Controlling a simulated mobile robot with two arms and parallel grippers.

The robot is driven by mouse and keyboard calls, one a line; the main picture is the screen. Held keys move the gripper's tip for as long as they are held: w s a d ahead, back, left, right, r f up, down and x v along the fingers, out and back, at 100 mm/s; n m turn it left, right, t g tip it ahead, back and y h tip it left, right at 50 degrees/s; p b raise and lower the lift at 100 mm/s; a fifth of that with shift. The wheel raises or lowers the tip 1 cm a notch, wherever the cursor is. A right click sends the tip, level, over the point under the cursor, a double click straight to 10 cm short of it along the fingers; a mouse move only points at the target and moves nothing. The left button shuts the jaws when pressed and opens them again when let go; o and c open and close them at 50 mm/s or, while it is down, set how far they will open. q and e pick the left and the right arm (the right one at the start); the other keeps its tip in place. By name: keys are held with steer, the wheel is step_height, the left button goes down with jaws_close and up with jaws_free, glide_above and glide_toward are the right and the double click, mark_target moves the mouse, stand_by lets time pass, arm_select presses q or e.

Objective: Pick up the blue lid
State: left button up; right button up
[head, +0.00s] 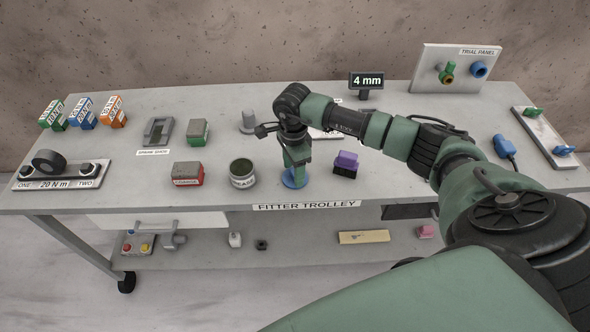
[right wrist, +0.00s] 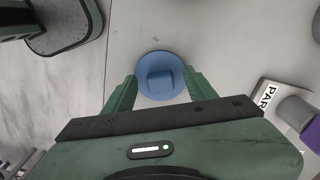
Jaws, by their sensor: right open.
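The blue lid (head: 294,179) lies on the trolley top near its front edge, partly hidden by my right gripper in the head view. In the right wrist view the lid (right wrist: 160,76) is a round blue disc with a squarish raised knob. My right gripper (head: 297,168) points down right above the lid. In the right wrist view its fingers (right wrist: 160,88) are open, one on each side of the lid, with nothing held. Whether they touch the lid cannot be told. My left gripper is not in view.
A purple-topped block (head: 346,160) sits to the right. A red box (head: 187,174) is farther left. The trolley's front edge with its label (head: 306,205) is close to the lid.

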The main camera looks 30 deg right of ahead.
jaws_close()
steer(key=shift+r, duration=0.1)
